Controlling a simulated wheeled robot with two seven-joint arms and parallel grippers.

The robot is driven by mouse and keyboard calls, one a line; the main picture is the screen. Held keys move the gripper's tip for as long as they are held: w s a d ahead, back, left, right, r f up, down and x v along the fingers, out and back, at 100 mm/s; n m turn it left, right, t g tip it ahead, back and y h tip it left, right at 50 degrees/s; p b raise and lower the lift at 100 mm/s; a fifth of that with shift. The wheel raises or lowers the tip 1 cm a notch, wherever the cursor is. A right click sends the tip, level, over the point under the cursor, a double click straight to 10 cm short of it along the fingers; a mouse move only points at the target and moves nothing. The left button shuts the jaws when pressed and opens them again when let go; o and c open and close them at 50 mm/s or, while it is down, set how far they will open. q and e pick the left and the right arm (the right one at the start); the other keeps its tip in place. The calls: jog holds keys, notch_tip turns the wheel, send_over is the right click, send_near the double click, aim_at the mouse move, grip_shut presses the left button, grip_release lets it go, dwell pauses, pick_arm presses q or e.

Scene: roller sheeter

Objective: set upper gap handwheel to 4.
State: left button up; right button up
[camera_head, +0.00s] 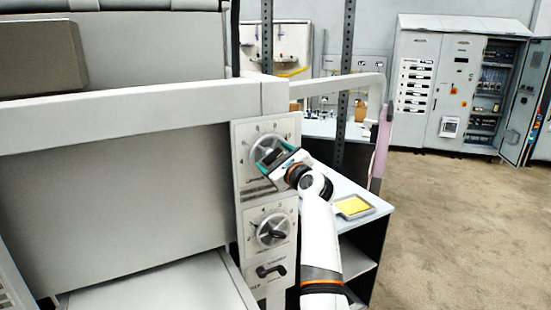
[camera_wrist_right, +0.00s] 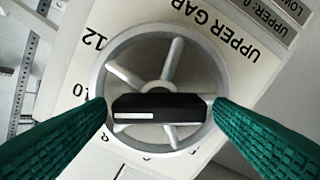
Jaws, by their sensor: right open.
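The upper gap handwheel (camera_head: 262,143) is a grey spoked wheel on the pale panel of the machine. It also shows in the right wrist view (camera_wrist_right: 112,62), with a black bar (camera_wrist_right: 160,107) across its lower half and the words UPPER GAP beside it. My right gripper (camera_head: 274,161) is at the wheel, with its green fingers (camera_wrist_right: 160,112) open, one on each side of the bar's ends. I cannot tell whether they touch the bar. The numbers 12 and 10 are readable on the dial; others are partly hidden. My left gripper is not in view.
A second, lower handwheel (camera_head: 272,232) and a black lever (camera_head: 271,271) sit below on the same panel. A side table (camera_head: 352,190) with a yellow-topped tray (camera_head: 352,207) stands to the right. Electrical cabinets (camera_head: 440,90) stand behind open floor.

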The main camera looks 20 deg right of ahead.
jog(key=c, duration=1)
